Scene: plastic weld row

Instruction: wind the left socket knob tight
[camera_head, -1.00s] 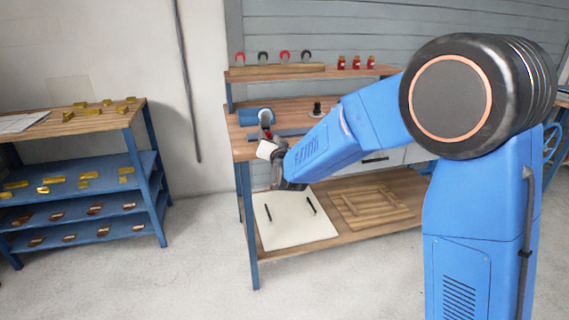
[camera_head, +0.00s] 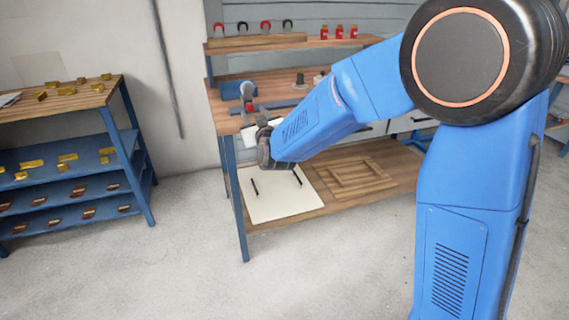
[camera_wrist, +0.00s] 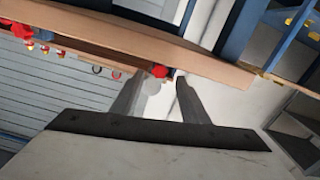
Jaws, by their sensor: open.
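In the head view a blue fixture (camera_head: 234,90) stands at the left end of the bench top. A small red knob (camera_head: 249,106) shows in front of it. My gripper (camera_head: 252,121) has a white body and sits just in front of this red knob. In the wrist view, which is turned nearly upside down, my gripper (camera_wrist: 160,80) is open with two grey fingers apart. The red knob (camera_wrist: 160,71) appears between the fingertips, and a pale round part lies just below it. I cannot tell whether the fingers touch the knob.
The wooden bench top (camera_head: 222,118) has an upper shelf (camera_head: 222,48) with horseshoe-shaped pieces and red bottles. A dark upright part (camera_head: 299,79) stands farther right on the bench. A white board (camera_head: 270,207) lies on the lower shelf. A rack (camera_head: 66,160) stands left; floor between is clear.

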